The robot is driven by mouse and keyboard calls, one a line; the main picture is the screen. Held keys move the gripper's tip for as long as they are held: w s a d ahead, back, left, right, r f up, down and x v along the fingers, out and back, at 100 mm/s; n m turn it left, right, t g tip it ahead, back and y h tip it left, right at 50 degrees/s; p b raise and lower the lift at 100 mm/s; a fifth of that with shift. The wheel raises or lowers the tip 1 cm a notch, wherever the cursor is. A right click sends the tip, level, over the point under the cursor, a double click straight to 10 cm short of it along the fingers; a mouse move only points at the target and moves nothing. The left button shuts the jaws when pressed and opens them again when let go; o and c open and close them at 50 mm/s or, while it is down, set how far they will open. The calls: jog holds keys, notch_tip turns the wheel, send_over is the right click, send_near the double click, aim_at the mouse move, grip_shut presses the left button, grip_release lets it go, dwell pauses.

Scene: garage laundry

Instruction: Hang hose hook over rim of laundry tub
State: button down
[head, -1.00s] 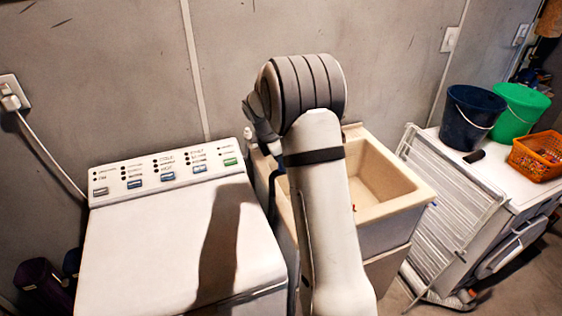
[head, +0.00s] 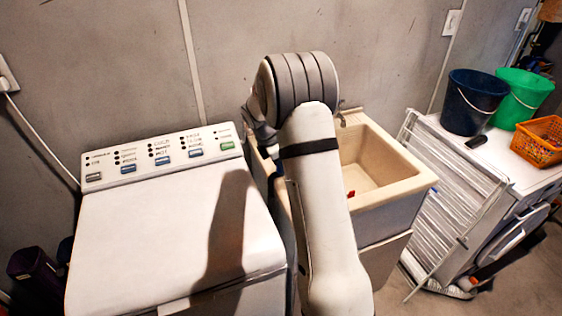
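The beige laundry tub (head: 403,191) stands right of the washing machine, its basin open at the top. My arm rises in front of the tub and hides its left part. My gripper is not visible; it is behind or below the arm's bend, near the tub's left rim. The hose hook cannot be made out. A dark hose-like strand shows left of my arm, between the washer and the tub, but I cannot tell whether it is the hose. A small red spot (head: 351,194) shows inside the tub beside my arm.
The white top-loading washer (head: 165,235) fills the left front. A folded drying rack (head: 450,205) leans right of the tub against a white appliance (head: 510,160). On that stand a dark blue bucket (head: 473,103), a green bucket (head: 522,97) and an orange basket (head: 541,139).

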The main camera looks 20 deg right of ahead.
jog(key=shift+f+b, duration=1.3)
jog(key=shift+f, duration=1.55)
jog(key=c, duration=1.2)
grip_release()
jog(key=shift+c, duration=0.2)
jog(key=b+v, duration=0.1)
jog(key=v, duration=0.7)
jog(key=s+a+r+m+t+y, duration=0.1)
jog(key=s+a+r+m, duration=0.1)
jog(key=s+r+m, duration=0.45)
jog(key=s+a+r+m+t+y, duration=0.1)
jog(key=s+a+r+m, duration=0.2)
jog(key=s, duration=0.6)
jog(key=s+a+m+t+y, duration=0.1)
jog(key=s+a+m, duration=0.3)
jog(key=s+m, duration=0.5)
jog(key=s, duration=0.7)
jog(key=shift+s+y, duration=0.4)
